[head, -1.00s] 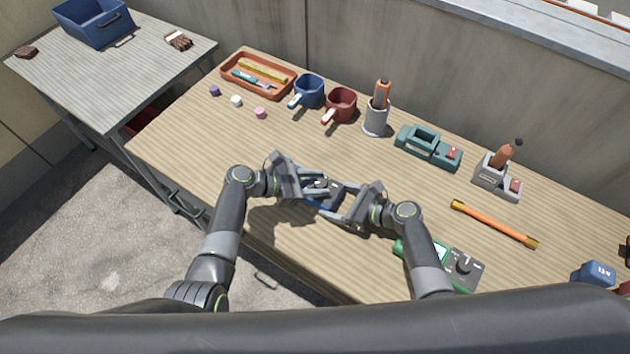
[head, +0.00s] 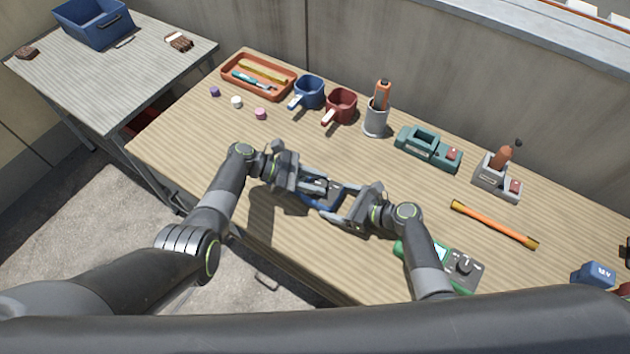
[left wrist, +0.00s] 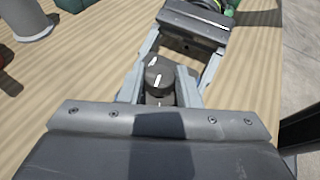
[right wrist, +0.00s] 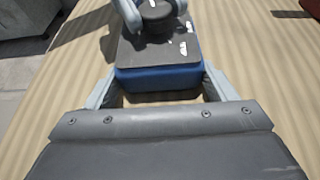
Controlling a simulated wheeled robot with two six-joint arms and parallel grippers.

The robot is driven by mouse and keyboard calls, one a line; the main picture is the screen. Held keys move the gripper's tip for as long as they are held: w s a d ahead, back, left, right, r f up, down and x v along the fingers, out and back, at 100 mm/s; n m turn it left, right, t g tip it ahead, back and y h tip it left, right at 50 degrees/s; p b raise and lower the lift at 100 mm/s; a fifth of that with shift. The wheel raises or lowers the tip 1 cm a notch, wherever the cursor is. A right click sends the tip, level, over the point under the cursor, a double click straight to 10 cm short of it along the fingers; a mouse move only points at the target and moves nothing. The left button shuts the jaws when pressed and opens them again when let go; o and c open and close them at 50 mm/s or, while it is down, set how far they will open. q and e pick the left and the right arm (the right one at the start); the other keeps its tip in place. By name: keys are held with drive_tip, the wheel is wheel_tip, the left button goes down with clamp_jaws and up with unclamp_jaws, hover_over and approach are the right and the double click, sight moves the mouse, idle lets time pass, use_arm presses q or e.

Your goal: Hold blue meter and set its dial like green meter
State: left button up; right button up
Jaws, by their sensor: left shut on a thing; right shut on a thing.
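The blue meter (right wrist: 158,78) is between my two grippers above the front of the table. Its dark face and blue side show in the right wrist view, where my right gripper (right wrist: 158,92) is shut on its body. My left gripper (left wrist: 168,75) is shut on the meter's round dark dial (left wrist: 158,78), which bears a white mark. The dial also shows between the left fingers in the right wrist view (right wrist: 156,12). The green meter (head: 440,255) lies on the table at the lower right, partly hidden by my right arm. Its knob (head: 464,265) and lit screen show.
An orange rod (head: 494,225) lies to the right. A teal device (head: 420,145), a grey holder (head: 375,122), mugs (head: 340,105) and an orange tray (head: 258,85) stand along the back. A blue battery (head: 592,275) is at far right.

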use_arm(q)
drive_tip(key=shift+w+m+g, duration=0.1)
drive_tip(key=shift+m+g, duration=0.2)
drive_tip(key=o, duration=1)
drive_tip(key=v, duration=1.2)
drive_tip(key=shift+r, duration=0.1)
